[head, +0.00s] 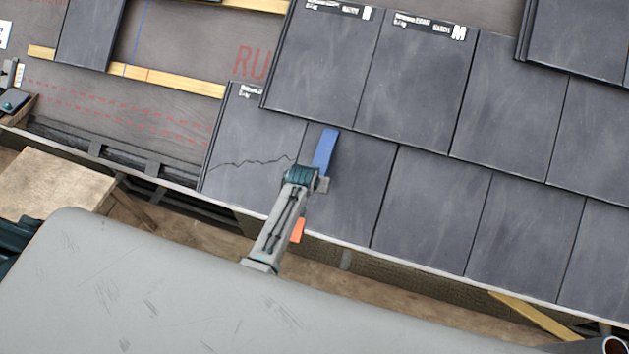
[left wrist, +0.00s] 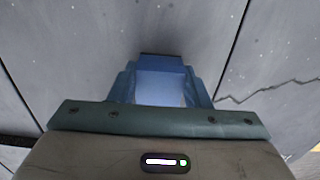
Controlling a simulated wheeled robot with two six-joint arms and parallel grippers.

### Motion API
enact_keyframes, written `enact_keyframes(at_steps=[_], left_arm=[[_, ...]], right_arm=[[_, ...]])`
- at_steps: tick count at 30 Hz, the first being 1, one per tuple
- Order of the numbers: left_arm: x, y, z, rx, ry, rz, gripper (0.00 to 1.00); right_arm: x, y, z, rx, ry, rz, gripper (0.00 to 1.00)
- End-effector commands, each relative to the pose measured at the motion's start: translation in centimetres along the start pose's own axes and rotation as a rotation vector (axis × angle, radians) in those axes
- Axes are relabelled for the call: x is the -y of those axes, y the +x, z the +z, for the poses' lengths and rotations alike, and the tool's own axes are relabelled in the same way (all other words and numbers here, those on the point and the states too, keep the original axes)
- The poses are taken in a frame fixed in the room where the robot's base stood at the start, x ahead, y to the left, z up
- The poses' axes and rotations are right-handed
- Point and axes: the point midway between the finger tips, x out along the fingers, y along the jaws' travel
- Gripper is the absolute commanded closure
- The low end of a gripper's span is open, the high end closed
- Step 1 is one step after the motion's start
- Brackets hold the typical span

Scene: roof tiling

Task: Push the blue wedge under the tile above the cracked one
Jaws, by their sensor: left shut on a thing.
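The cracked tile (head: 245,140) is at the left end of the lower row, with a jagged crack across it. The crack also shows at the right of the left wrist view (left wrist: 275,92). The tile above (head: 322,62) overlaps its upper part and that of its right neighbour. My left gripper (head: 315,178) is low over that neighbour, shut on the blue wedge (head: 325,150). The wedge shows between the fingers in the left wrist view (left wrist: 162,82). Its far tip is at the upper tile's lower edge; I cannot tell whether it is underneath. My right gripper is not in view.
Wooden battens (head: 165,78) and dark underlay (head: 175,40) lie bare at the upper left. More whole tiles (head: 430,200) extend right. The eave edge (head: 400,257) runs below them. A small orange piece (head: 298,230) shows beside my left arm. A wooden board (head: 55,185) is at the left.

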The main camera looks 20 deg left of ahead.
Motion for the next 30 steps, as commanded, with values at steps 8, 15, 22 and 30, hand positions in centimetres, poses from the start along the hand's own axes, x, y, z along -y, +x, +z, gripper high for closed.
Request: enact_keyframes(at_steps=[8, 15, 22, 30], left_arm=[[0.0, 0.3, -0.1, -0.002, 0.000, 0.000, 0.98], [0.0, 0.3, -0.2, -0.002, 0.000, 0.000, 0.98], [0.0, 0.2, -0.8, -0.002, 0.000, 0.000, 0.98], [0.0, 0.2, -1.6, -0.001, 0.000, 0.000, 0.98]], right_arm=[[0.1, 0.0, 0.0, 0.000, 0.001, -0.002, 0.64], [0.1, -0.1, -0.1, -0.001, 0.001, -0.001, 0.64], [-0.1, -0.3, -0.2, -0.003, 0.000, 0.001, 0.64], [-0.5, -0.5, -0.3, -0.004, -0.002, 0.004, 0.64]])
